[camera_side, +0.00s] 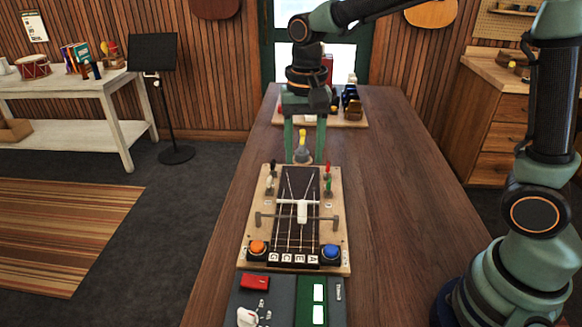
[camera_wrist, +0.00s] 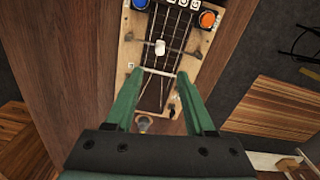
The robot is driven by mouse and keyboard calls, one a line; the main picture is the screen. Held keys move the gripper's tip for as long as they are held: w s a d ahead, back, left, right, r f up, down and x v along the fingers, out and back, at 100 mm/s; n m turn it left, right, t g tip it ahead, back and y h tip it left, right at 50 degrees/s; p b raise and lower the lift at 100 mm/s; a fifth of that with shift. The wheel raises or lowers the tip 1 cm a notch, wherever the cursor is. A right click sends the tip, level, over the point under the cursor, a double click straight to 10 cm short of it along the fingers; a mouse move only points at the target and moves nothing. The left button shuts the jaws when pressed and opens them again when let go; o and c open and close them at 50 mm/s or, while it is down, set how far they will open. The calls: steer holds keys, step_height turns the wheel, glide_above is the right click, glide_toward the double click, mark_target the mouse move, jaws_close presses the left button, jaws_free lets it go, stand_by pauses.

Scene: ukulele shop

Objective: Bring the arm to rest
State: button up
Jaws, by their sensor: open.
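My gripper (camera_side: 304,155) hangs over the far end of a wooden board (camera_side: 258,205) that carries a dark, stringed fretboard (camera_side: 284,238). Its two green fingers are apart, with nothing seen held between them. In the wrist view my gripper (camera_wrist: 158,80) also shows its fingers spread above the board (camera_wrist: 128,55). A small yellow-topped piece (camera_side: 302,143) stands at the board's far end, seen between the fingers in the side view. A white piece (camera_side: 303,212) sits over the strings at a metal crossbar.
An orange button (camera_side: 258,247) and a blue button (camera_side: 331,252) sit at the board's near corners. A dark tray (camera_side: 262,304) with a red box lies nearer. Another tray (camera_side: 348,123) with several items stands behind my gripper. The tabletop (camera_side: 385,190) is clear on the right.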

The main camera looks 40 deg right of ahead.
steer(key=s+d+r+n+t, duration=0.5)
steer(key=s+d+n, duration=0.2)
steer(key=s, duration=0.3)
steer(key=shift+d+t, duration=0.3)
